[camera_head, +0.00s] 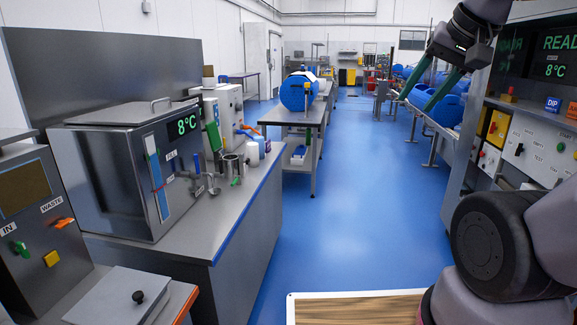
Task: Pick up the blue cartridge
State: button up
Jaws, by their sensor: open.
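I cannot pick out a blue cartridge for certain. A large blue drum-like object (298,92) with a white top lies on the middle bench. Several blue tubs (440,106) stand on a rack at the right, partly hidden by my gripper. My gripper (419,102) hangs at the upper right with its two long green fingers apart.
A steel counter (232,222) at the left bears a steel machine (108,165) reading 8°C, with taps and a steel cup (233,167). A control cabinet (520,140) stands at the right. A wood-topped surface (350,308) is in front. The blue floor (345,190) between is clear.

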aim_at(261, 139)
jog(key=i+l+u, duration=0.3)
jog(key=i, duration=0.15)
jog(key=i+l+u, duration=0.35)
jog(key=i+j, duration=0.05)
jog(key=j, duration=0.05)
